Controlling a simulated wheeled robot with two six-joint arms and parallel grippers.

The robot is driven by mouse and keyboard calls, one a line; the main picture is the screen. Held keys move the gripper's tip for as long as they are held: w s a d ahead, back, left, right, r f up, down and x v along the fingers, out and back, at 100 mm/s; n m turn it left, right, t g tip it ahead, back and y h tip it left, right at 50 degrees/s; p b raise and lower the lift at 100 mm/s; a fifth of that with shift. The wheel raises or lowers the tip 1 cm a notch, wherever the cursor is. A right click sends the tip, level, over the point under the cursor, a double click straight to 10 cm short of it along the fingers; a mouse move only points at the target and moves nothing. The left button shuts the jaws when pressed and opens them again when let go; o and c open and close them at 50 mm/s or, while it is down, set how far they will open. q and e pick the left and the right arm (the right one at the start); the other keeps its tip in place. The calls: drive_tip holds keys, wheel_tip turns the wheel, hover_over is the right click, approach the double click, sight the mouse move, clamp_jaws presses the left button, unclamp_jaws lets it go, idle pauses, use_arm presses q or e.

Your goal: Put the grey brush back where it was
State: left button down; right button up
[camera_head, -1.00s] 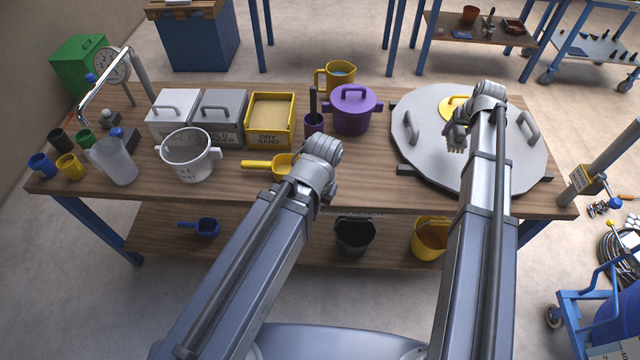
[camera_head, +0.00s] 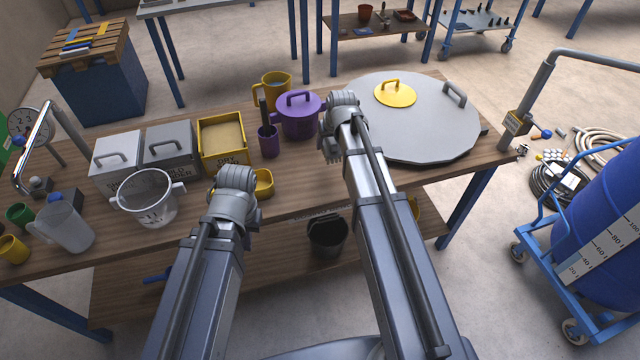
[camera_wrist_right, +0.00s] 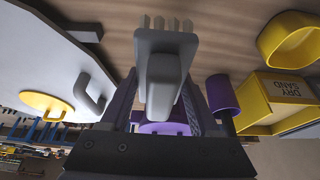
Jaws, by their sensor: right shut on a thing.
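The grey brush (camera_wrist_right: 165,65) is held in my right gripper (camera_wrist_right: 163,105), which is shut on it; its pale bristles point away from the jaws. In the head view the right gripper (camera_head: 342,108) is over the table between the purple pot (camera_head: 300,120) and the large grey round lid (camera_head: 425,125), with the brush (camera_head: 331,150) partly showing below it. My left gripper (camera_head: 235,185) is over the table's front part, beside a yellow scoop (camera_head: 264,183) that it partly hides. Its jaws face away, so their opening is hidden.
A purple cup (camera_head: 268,143) with a dark upright stick stands left of the pot. A yellow sand box (camera_head: 222,138), grey box (camera_head: 170,150), white pail (camera_head: 147,197) and clear jug (camera_head: 66,228) fill the left side. A blue drum (camera_head: 605,215) stands right of the table.

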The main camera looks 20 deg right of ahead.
drive_tip(key=s+a, duration=0.2)
drive_tip(key=a, duration=0.1)
drive_tip(key=b, duration=0.7)
hover_over(319, 175)
drive_tip(key=s, duration=0.1)
drive_tip(key=f, duration=0.7)
drive_tip(key=shift+s+d, duration=0.1)
drive_tip(key=shift+s, duration=0.1)
wheel_tip(319, 175, down, 4)
drive_tip(key=b, duration=0.3)
drive_tip(key=shift+r, duration=0.2)
drive_tip(key=shift+f, duration=0.2)
drive_tip(key=o, duration=1.3)
drive_tip(key=shift+r, duration=0.15)
